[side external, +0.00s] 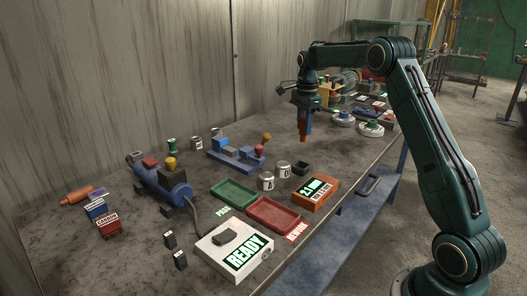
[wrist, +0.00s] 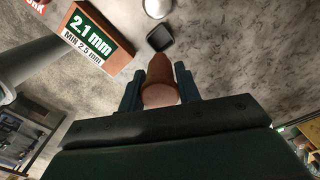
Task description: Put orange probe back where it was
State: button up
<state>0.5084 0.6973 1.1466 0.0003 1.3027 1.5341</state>
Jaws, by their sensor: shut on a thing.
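My gripper (wrist: 159,92) is shut on the orange probe (wrist: 158,70), which sits between its two blue fingers in the wrist view. In the side external view the orange probe (side external: 302,131) hangs upright below the gripper (side external: 304,118), above the back part of the bench. An orange box (side external: 316,194) with a "2.1 mm" display stands on the bench nearer the camera; it also shows in the wrist view (wrist: 85,45). A small black open holder (side external: 301,168) stands beside it and shows in the wrist view (wrist: 160,39), below the probe and apart from it.
A green tray (side external: 233,195), a red tray (side external: 274,215) and a white "READY" box (side external: 234,249) lie at the front. Metal cups (side external: 267,181) stand near the black holder. A blue fixture (side external: 236,152) stands left. White round items (side external: 370,129) lie at the back right.

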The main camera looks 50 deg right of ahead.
jog(key=shift+f, duration=5.75)
jog(key=shift+f, duration=0.1)
jog(key=o, duration=1)
notch_tip(320, 180, up, 12)
jog(key=shift+r, duration=0.2)
